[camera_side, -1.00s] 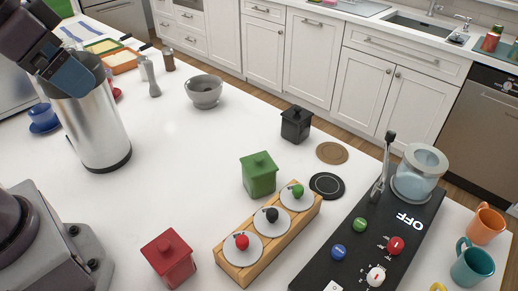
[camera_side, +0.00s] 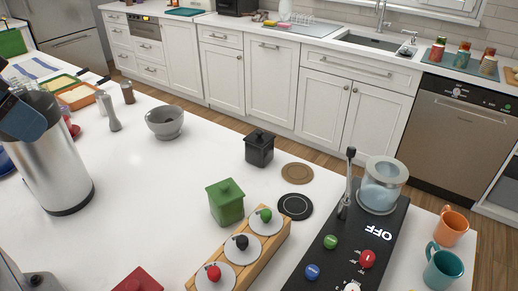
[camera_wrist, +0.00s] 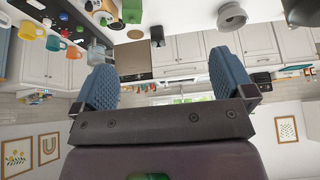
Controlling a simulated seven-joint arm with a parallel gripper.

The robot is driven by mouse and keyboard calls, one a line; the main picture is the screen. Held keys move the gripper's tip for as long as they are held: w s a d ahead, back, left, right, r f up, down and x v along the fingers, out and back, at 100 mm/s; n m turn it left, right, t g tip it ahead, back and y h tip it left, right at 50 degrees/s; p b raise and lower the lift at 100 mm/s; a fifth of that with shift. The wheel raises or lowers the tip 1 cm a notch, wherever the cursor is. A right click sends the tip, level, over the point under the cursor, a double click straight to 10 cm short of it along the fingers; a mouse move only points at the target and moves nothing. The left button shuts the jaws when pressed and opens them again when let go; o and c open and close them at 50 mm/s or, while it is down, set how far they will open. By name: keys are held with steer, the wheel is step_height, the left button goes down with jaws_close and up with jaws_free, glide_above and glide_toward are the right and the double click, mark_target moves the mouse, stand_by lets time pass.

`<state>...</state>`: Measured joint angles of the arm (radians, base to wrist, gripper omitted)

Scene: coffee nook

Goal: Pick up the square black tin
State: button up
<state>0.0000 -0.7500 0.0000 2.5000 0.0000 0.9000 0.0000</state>
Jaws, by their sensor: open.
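The square black tin (camera_side: 260,149) has a lid with a knob and stands upright on the white counter, right of the grey bowl. It also shows in the wrist view (camera_wrist: 157,36), where the room appears upside down. My gripper (camera_wrist: 162,85) has its two blue fingers wide apart with nothing between them. In the side view only part of my gripper (camera_side: 22,116) shows at the left edge, by the steel canister and far from the black tin.
A green tin (camera_side: 226,203) and a wooden rack (camera_side: 263,262) with knobbed lids stand nearer the camera. A red tin (camera_side: 138,282) is cut off below. A steel canister (camera_side: 55,170) stands left. The grey bowl (camera_side: 165,122) is behind. A black control panel (camera_side: 335,262) lies right.

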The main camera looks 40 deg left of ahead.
steer(key=m+y, duration=0.1)
steer(key=m, duration=3.3)
glide_toward(259, 132)
steer(key=shift+t, duration=0.4)
steer(key=x, duration=0.9)
steer(key=shift+s+a+f, duration=0.1)
steer(key=shift+s+f, duration=0.05)
steer(key=shift+f, duration=0.3)
